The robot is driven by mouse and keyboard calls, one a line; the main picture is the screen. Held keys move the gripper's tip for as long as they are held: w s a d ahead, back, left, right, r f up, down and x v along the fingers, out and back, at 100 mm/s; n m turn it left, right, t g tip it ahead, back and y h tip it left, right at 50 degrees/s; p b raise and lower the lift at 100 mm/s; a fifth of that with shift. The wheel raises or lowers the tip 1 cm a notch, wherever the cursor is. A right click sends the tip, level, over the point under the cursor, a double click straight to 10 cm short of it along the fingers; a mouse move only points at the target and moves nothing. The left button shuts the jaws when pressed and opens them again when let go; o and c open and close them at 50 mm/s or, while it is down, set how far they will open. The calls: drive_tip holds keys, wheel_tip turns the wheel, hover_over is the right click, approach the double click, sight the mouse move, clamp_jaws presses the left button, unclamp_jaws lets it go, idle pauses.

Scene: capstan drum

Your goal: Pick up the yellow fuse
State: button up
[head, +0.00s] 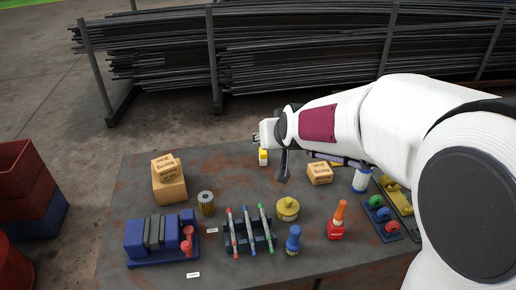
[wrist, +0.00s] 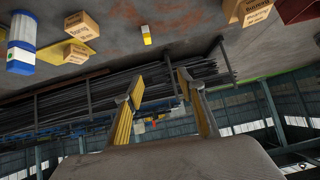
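The yellow fuse (head: 263,157) is a small yellow block with a white part. It stands near the table's back edge in the head view, left of a small cardboard box. It also shows in the wrist view (wrist: 147,35), apart from the fingers. My gripper (wrist: 158,83) is open, with its two yellow-padded fingers spread and nothing between them. The wrist view is upside down and looks across the table's back edge towards the pipe racks. In the head view my arm comes in from the right, and its end is near the fuse; the fingers are hard to make out there.
On the table (head: 140,184) are stacked boxes (head: 170,187), a small box (head: 319,173), a ribbed cylinder (head: 206,203), a rack of coloured pens (head: 249,240), a yellow knob (head: 288,208) and a blue-white canister (head: 361,179). Bare tabletop lies left of the fuse.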

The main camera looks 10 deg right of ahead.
drive_tip(key=w+d+f+t, duration=0.1)
drive_tip(key=w+f, duration=0.3)
drive_tip(key=w, duration=0.2)
drive_tip(key=w+f+t, duration=0.1)
drive_tip(key=w+f, duration=0.2)
drive_tip(key=w, duration=0.4)
drive_tip(key=m+t+h, duration=0.1)
drive_tip(key=h, duration=0.1)
hover_over(263, 153)
drive_tip(key=s, duration=0.3)
wheel_tip(263, 153, down, 9)
drive_tip(key=shift+w+r, duration=0.2)
drive_tip(key=shift+a, duration=0.1)
drive_tip(key=shift+f, duration=2.9)
drive_tip(key=shift+f, duration=0.5)
drive_tip(key=shift+w+f, duration=0.1)
drive_tip(key=shift+f, duration=0.05)
drive_tip(key=shift+x, duration=2.35)
